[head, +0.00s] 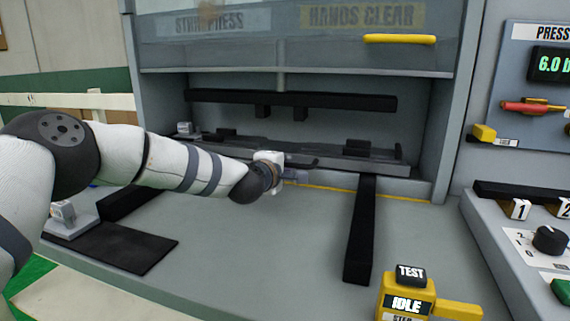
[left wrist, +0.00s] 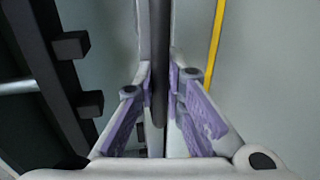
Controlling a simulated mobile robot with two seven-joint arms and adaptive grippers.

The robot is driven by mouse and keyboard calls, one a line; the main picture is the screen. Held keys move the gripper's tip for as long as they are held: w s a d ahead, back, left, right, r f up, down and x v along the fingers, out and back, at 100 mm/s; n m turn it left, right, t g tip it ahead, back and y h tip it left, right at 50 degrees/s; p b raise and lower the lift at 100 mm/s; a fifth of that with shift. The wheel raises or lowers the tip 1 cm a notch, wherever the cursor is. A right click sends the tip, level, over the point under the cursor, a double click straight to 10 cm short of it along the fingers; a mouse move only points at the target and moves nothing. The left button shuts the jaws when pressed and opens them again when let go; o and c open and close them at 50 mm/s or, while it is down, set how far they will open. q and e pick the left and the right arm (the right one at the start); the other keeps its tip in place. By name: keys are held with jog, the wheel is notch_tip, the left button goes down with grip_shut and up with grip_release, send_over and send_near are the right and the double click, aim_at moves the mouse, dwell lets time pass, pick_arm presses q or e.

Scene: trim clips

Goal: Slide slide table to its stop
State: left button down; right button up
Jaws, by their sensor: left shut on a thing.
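The slide table (head: 345,162) is a low grey plate with dark blocks on it, inside the press opening under a black upper bar. A thin dark handle bar (head: 303,163) runs along its front edge. My left gripper (head: 296,176) is at that front edge, near the middle of the opening. In the left wrist view, its purple-padded fingers (left wrist: 161,90) are shut around the dark handle bar (left wrist: 160,50), one on each side. The gripper and wrist hide part of the table's front. My right gripper is not in view.
A yellow line (head: 370,194) marks the opening's front edge. Two black rails (head: 361,230) run forward on the grey bench. A raised clear guard with a yellow handle (head: 400,39) is above. A yellow test box (head: 407,295) stands front right, near a control panel (head: 510,245).

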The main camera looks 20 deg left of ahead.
pick_arm(q)
jog(key=shift+a+r, duration=0.1)
jog(key=shift+r, duration=0.2)
jog(key=c, duration=1.9)
grip_release()
jog(key=shift+w, duration=0.1)
jog(key=shift+o, duration=1.3)
jog(key=shift+w+f, duration=0.15)
jog(key=shift+f, duration=0.05)
jog(key=v, duration=1.2)
